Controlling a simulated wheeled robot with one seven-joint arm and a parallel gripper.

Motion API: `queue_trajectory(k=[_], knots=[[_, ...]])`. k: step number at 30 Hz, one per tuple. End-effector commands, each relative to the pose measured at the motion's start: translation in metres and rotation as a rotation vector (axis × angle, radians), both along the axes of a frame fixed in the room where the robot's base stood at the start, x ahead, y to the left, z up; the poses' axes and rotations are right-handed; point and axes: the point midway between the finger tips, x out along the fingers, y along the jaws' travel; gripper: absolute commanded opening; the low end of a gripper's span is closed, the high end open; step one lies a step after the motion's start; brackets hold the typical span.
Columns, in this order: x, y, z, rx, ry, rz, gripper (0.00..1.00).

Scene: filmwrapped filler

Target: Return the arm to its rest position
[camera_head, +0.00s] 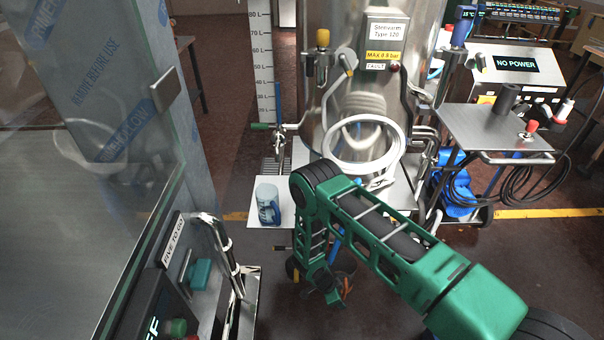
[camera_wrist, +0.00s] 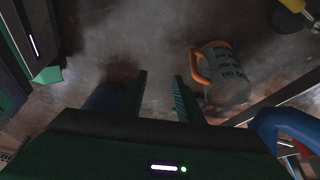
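My green arm reaches from the lower right of the head view, bends at a dark joint, and hangs down towards the floor. My gripper (camera_head: 328,292) is at its lower end, small and partly lost against dark things there. In the wrist view my gripper (camera_wrist: 160,92) has its two fingers apart, with bare floor visible between them. Beside the right finger, a pale container with dark lettering and an orange handle (camera_wrist: 229,66) shows beyond the fingers; I cannot tell its exact distance.
A steel tank (camera_head: 375,70) stands behind the arm with a coiled white hose (camera_head: 364,149). A glass-fronted cabinet (camera_head: 85,190) fills the left; a steel side table (camera_head: 490,130) stands right.

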Motion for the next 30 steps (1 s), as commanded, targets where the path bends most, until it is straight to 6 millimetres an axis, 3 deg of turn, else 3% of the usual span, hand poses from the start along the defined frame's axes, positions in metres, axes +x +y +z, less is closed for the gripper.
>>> queue_trajectory(k=[5,15,23,30], knots=[[0.033,-0.008,0.051,0.001,0.017,0.026,0.33],[0.091,-0.051,0.192,0.008,0.087,0.108,0.33],[0.105,-0.099,0.3,0.028,0.141,0.169,0.33],[0.095,-0.147,0.393,0.057,0.186,0.229,0.33]])
